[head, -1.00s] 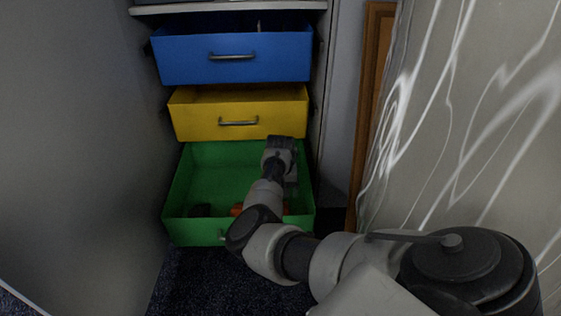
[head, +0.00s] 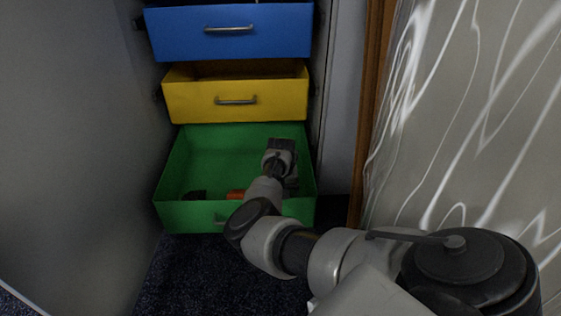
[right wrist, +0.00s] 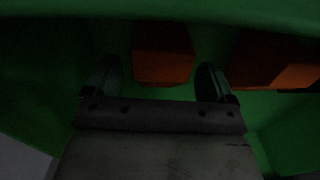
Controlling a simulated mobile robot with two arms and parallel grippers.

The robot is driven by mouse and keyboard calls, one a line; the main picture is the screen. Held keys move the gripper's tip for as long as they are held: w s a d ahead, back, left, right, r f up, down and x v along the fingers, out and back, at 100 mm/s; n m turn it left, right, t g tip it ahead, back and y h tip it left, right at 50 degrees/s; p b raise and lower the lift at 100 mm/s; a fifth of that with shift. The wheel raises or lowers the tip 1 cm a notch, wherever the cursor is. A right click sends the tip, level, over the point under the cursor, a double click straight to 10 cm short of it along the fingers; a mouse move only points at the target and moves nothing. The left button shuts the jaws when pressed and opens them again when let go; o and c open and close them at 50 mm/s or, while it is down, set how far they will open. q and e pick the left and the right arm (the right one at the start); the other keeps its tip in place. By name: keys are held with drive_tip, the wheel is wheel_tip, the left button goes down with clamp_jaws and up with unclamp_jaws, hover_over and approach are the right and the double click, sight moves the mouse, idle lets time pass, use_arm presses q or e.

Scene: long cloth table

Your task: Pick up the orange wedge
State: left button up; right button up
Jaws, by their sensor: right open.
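Two orange blocks lie in the green drawer in the right wrist view. One orange block (right wrist: 163,55) is ahead of and between my right gripper's fingers, and the other orange block (right wrist: 272,62) is to the right, outside them. Both are dim, so I cannot tell which is the wedge. In the head view an orange piece (head: 236,194) shows just left of my arm. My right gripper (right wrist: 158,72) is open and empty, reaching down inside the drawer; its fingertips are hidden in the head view. My left gripper is not in view.
The green drawer (head: 180,214) is pulled out, its walls close around my right gripper. A dark object (head: 195,195) lies at its front left. The yellow drawer (head: 200,102) and blue drawer (head: 180,35) above are also open. A patterned grey cloth (head: 480,130) hangs at the right.

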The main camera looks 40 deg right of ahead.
drive_tip(key=shift+f+b, duration=0.35)
drive_tip(key=shift+f, duration=0.55)
drive_tip(key=shift+r, duration=0.1)
drive_tip(key=c, duration=1.2)
